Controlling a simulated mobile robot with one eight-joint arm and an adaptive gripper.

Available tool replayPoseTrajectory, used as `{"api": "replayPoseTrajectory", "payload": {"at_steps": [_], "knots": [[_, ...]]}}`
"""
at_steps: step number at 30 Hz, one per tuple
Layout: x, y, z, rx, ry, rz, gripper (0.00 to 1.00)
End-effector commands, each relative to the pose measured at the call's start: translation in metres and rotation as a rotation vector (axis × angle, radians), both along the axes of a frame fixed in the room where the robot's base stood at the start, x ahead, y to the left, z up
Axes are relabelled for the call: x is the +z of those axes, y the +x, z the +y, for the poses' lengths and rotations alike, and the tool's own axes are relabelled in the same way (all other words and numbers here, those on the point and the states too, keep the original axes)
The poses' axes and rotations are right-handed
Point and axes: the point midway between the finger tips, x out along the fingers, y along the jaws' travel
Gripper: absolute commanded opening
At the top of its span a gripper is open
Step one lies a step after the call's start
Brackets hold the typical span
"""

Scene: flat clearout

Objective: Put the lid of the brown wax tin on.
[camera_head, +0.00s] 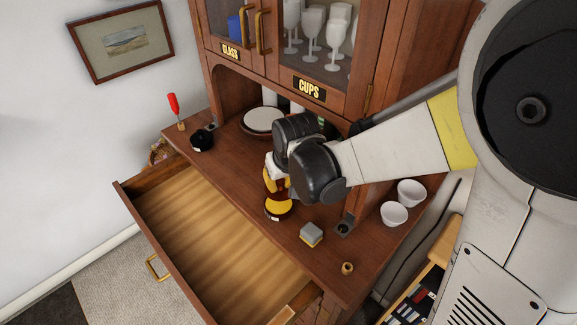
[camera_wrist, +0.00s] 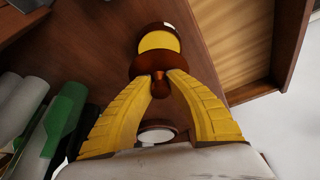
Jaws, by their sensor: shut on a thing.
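The brown wax tin (camera_head: 278,208) stands open on the wooden desk top near its front edge, with yellow wax showing inside. It also shows in the wrist view (camera_wrist: 158,41), just beyond the lid. My gripper (camera_head: 277,186) is just above and behind the tin in the head view. In the wrist view my gripper (camera_wrist: 160,76) has its two yellow fingers shut on the knob of a reddish-brown round lid (camera_wrist: 151,64). The lid hides part of the tin's near side. I cannot tell the exact gap between lid and tin.
An open, empty drawer (camera_head: 205,235) juts out below the desk's front edge. A grey and yellow sponge (camera_head: 311,234) lies right of the tin. A black round container (camera_head: 201,140) stands left, and white cups (camera_head: 394,213) stand right. A plate (camera_head: 263,120) sits behind.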

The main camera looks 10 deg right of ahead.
Motion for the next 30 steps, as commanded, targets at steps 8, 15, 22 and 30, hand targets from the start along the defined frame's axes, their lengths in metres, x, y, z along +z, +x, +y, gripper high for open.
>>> {"api": "replayPoseTrajectory", "payload": {"at_steps": [8, 15, 22, 30], "knots": [[-0.002, 0.000, 0.000, -0.001, 0.000, 0.000, 0.00], [-0.012, 0.001, 0.000, -0.001, 0.000, 0.000, 0.00], [-0.034, 0.001, 0.000, -0.001, 0.000, 0.000, 0.00], [-0.051, 0.001, 0.000, -0.001, 0.000, 0.000, 0.00]]}}
